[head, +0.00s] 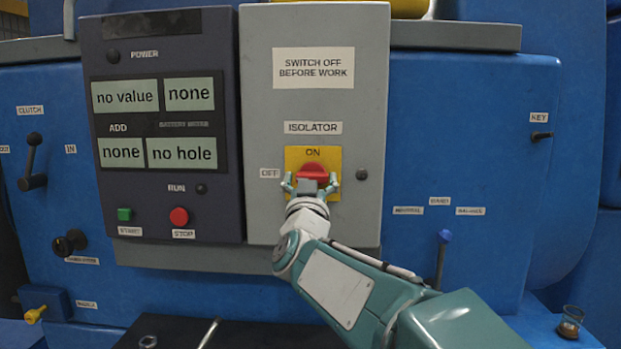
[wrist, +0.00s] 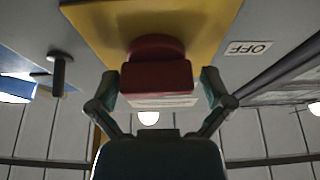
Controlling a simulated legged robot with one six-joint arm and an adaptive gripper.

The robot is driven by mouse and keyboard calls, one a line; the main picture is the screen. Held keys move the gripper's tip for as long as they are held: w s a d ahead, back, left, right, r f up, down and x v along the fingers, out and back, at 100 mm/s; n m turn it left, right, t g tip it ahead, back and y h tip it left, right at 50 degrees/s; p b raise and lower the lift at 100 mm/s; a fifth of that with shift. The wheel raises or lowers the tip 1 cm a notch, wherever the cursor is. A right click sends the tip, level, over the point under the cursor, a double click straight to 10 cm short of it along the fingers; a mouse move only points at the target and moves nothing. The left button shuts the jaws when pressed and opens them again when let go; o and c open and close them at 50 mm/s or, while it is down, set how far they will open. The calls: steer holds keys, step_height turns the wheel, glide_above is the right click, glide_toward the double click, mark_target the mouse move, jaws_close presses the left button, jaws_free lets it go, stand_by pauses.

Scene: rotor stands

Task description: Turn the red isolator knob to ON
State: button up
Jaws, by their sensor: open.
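The red isolator knob (head: 313,174) sits on a yellow plate (head: 331,156) on the grey isolator box (head: 264,60). ON is printed on the plate above the knob, and an OFF label (head: 270,174) is at its left. My gripper (head: 310,187) is open at the knob in the head view and hides its lower part. In the wrist view the knob (wrist: 156,75) lies between the tips of my open gripper (wrist: 157,88), one finger on each side. Small gaps seem to show beside the knob; contact cannot be told. The knob's exact pointing direction is unclear.
A dark panel (head: 220,215) with displays, a green start button (head: 124,214) and a red stop button (head: 179,216) is left of the box. A blue-topped lever (head: 444,237) stands at lower right.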

steer(key=shift+d, duration=0.1)
steer(key=c, duration=0.9)
steer(key=shift+o, duration=0.2)
steer(key=shift+m, duration=0.4)
steer(key=m+h, duration=0.1)
steer(key=m, duration=0.2)
steer(key=m+h, duration=0.2)
steer(key=m, duration=0.1)
steer(key=shift+g, duration=0.4)
steer(key=m+g+h, duration=0.1)
steer(key=m, duration=0.2)
steer(key=m+h, duration=0.2)
steer(key=m, duration=0.1)
steer(key=shift+g, duration=0.4)
steer(key=m+g, duration=0.1)
steer(key=m, duration=0.4)
steer(key=shift+m+g+h, duration=0.3)
steer(key=shift+g+h, duration=0.1)
steer(key=shift+f+m+g, duration=0.2)
steer(key=shift+m+g, duration=0.6)
steer(key=shift+m, duration=1.1)
steer(key=shift+f, duration=0.1)
